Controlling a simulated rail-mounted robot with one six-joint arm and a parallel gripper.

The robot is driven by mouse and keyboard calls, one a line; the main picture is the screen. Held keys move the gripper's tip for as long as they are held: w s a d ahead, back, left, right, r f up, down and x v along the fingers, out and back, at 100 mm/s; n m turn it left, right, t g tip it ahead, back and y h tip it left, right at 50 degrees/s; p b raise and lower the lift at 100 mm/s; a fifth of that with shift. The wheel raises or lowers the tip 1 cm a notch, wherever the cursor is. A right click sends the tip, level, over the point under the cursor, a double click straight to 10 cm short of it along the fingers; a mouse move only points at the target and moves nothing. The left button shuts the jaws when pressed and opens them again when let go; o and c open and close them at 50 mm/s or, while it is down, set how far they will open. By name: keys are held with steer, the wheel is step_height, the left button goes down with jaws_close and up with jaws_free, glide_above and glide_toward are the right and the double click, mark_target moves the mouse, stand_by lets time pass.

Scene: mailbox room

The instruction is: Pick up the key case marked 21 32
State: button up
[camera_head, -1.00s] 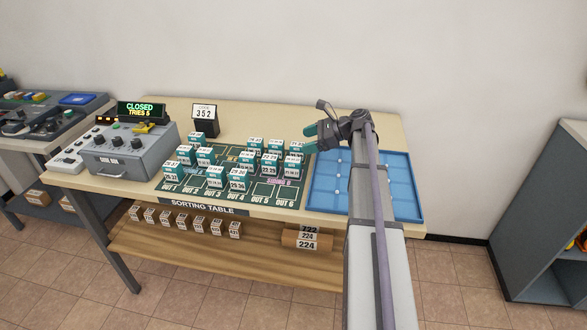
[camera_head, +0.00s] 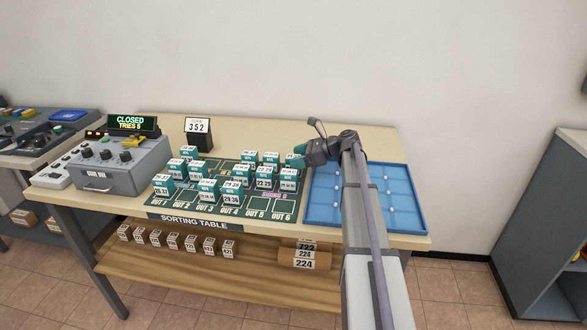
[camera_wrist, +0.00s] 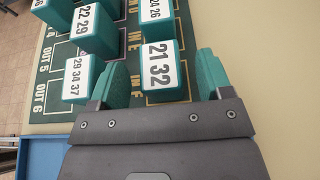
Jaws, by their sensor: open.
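The key case marked 21 32 (camera_wrist: 158,68) is a teal block with a white label, standing on the green sorting mat (camera_wrist: 124,78) in the wrist view. My gripper (camera_wrist: 162,80) is open, with one teal finger on each side of the near end of this case. I cannot tell whether either finger touches it. In the head view my gripper (camera_head: 299,158) is low at the right end of the group of cases. There it hides part of that group, and I cannot clearly pick out the 21 32 case.
A case marked 29 34 37 (camera_wrist: 81,80) stands close to my left finger, with 22 29 (camera_wrist: 90,27) beyond it. A blue tray (camera_head: 322,213) lies right of the mat.

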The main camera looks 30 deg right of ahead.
steer(key=shift+x, duration=1)
steer(key=c, duration=1)
steer(key=shift+c, duration=0.2)
